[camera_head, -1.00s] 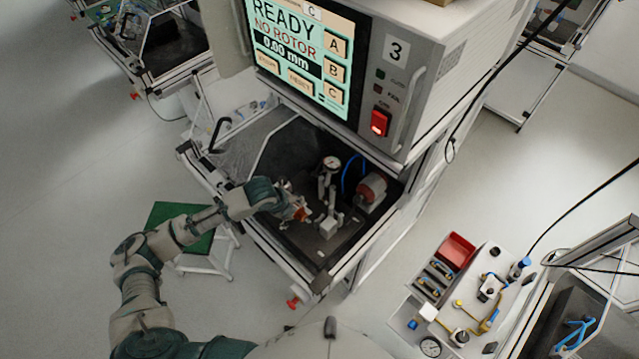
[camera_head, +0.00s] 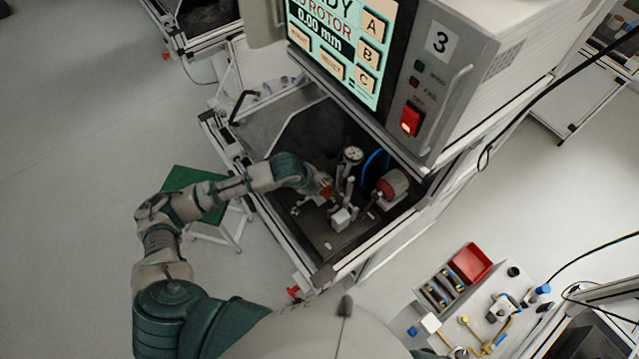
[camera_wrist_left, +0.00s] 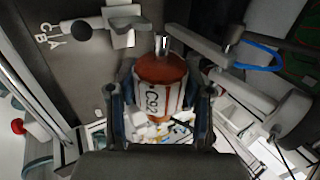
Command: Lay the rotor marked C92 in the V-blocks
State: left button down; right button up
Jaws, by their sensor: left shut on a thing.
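My left gripper (camera_head: 320,191) is shut on a rotor and holds it inside the test bay of station 3. In the left wrist view the rotor (camera_wrist_left: 160,85) has a red-brown body, a pale label reading C92 and a bare metal shaft end. The fingers of the left gripper (camera_wrist_left: 159,110) lie on either side of it. Grey posts and a pale block (camera_head: 341,219) stand close beside the rotor; I cannot tell which are the V-blocks, or whether the rotor touches them. My right gripper is not in view.
A dial gauge (camera_head: 352,155) and a red motor-like unit (camera_head: 392,185) stand close to the gripper. The screen (camera_head: 345,45) overhangs the bay and reads 0.00 mm. A red bin (camera_head: 472,263) sits on a bench at lower right. A green-topped stool (camera_head: 190,184) stands at left.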

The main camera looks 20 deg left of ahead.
pick_arm(q)
jog(key=shift+d+f+b, duration=0.3)
jog(key=shift+f+b, duration=0.95)
jog(key=shift+b, duration=0.1)
jog(key=shift+a+f+b, duration=0.1)
jog(key=shift+f+b, duration=0.3)
jog(key=shift+f, duration=0.1)
jog(key=shift+r, duration=0.15)
jog(key=shift+a+r+p, duration=0.1)
jog(key=shift+a+p, duration=0.05)
jog(key=shift+p, duration=0.55)
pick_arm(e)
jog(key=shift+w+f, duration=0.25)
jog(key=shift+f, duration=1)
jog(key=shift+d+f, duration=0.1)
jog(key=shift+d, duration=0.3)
pick_arm(q)
jog(key=shift+f, duration=0.25)
